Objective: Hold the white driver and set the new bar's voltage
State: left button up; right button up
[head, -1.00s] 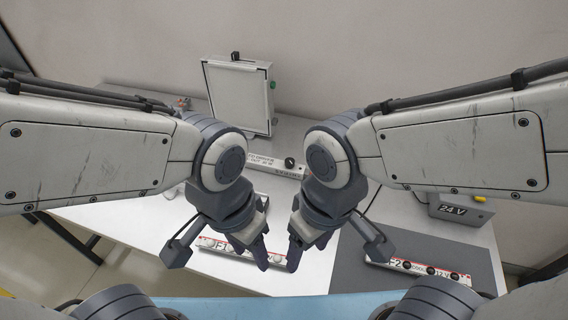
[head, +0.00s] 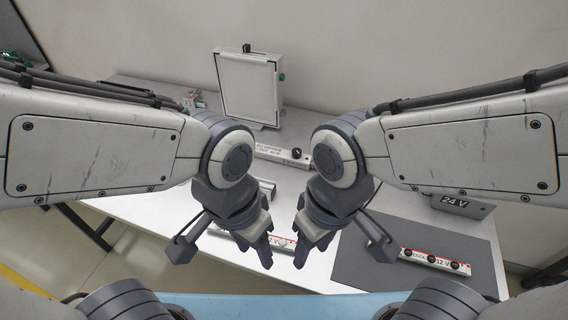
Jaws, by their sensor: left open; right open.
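A white elongated box with a black knob (head: 284,154), which may be the white driver, lies at the back of the table below the upright panel. A white and red bar (head: 284,246) lies near the front, mostly hidden behind my grippers. A second white and red bar (head: 432,260), marked 12 V and bearing black knobs, lies on the dark mat at right. I cannot tell which bar is the new one. My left gripper (head: 258,247) and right gripper (head: 312,242) are open and appear empty, side by side in front of the first bar.
A white framed panel (head: 248,88) stands upright at the back. A grey box marked 24 V (head: 462,206) stands at the back right. The dark mat (head: 374,262) covers the table's right part. The white table (head: 150,215) is clear at left.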

aim_at(296, 151)
jog(key=k, duration=1.15)
jog(key=u, duration=0.55)
jog(key=i, duration=0.55)
jog(key=u, duration=0.55)
jog(key=i, duration=1.35)
jog(key=z, duration=1.35)
jog(key=i, duration=0.45)
jog(key=z, duration=0.4)
